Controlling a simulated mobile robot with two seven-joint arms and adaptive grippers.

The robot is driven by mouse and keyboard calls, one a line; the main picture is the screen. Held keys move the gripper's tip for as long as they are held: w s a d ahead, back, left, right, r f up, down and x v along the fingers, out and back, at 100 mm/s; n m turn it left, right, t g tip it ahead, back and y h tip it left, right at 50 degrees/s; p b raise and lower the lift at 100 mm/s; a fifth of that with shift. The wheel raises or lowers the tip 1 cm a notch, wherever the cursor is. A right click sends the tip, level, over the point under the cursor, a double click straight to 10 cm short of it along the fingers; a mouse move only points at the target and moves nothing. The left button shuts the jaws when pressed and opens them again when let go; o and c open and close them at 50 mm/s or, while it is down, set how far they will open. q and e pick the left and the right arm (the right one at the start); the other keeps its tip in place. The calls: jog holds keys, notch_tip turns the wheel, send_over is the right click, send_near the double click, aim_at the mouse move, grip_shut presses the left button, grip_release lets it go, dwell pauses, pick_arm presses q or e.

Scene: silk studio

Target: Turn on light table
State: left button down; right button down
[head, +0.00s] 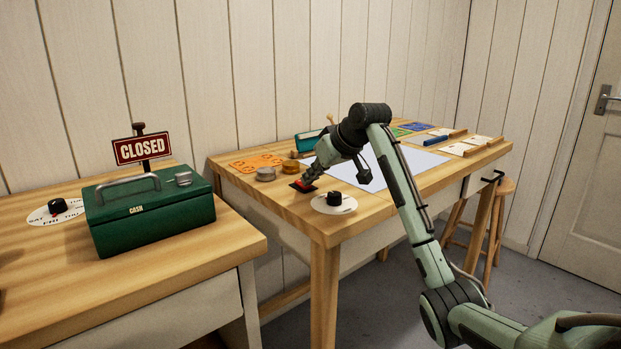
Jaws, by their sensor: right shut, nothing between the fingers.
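The light table is a wooden table with a pale bluish-white panel (415,163) set in its top, right of centre in the head view. I cannot tell whether the panel is lit. A small red switch on a black base (301,186) sits near the table's left front part. My right gripper (308,180) is shut and empty, pointing down at this switch. Its tips are at or just above the red part, and I cannot tell if they touch. The gripper partly hides the switch. My left gripper is not in view.
A black knob on a white dial (334,201) sits close to the switch. Small round tins (266,174) and an orange sheet (256,164) lie behind. A green cash box (150,218) and a CLOSED sign (141,149) stand on the left counter. A stool (497,215) stands at right.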

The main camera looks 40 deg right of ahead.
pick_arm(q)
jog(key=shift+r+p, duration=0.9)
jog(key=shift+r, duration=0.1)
pick_arm(e)
jog(key=shift+r, duration=0.75)
jog(key=shift+r, duration=0.25)
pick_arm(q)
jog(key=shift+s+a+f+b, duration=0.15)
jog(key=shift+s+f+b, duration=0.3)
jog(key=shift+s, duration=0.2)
pick_arm(e)
jog(key=v, duration=1.2)
jog(key=shift+r, duration=0.5)
